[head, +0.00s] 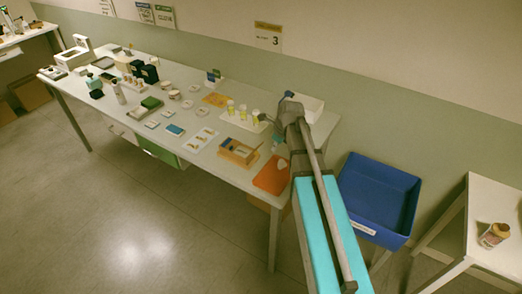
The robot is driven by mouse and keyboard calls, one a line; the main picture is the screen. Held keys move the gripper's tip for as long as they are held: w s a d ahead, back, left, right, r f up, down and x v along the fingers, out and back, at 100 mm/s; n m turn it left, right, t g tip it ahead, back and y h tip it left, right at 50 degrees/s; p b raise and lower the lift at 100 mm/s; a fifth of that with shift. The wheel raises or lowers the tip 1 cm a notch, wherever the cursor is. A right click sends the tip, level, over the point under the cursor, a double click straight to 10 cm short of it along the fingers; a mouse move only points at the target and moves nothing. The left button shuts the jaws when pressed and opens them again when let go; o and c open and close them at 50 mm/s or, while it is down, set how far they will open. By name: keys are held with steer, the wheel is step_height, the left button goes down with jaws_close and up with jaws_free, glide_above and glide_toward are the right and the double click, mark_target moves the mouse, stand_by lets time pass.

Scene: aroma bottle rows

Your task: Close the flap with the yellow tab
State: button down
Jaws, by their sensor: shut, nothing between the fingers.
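My arm reaches over the right end of the long table, and my gripper (267,118) shows small and dark at its end, shut and empty. It is beside a white open box (314,105) at the table's back right, partly hidden behind my arm. No flap with a yellow tab can be made out at this size. Another white box (72,55) with its lid raised stands at the far left end of the table. I cannot tell whether my gripper touches anything.
The table (215,165) holds rows of small items. A wooden tray (238,153), an orange mat (271,176) and a white rack of yellowish bottles (243,117) are near my arm. A blue bin (378,196) and a side table with a jar (494,235) stand right. The front floor is clear.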

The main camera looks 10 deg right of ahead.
mark_target(256, 151)
steer(key=shift+w+f, duration=0.1)
stand_by(0.3)
steer(key=b+x, duration=0.9)
steer(key=x, duration=0.1)
steer(key=shift+b, duration=0.4)
steer(key=shift+w+a+r+p, duration=0.35)
steer(key=shift+a+r+p, duration=0.05)
steer(key=shift+r+p, duration=0.2)
steer(key=shift+w+a+r+p, duration=0.65)
steer(key=shift+w+a, duration=0.1)
steer(key=shift+a, duration=0.05)
steer(key=shift+w+d+r, duration=0.1)
steer(key=shift+d, duration=0.05)
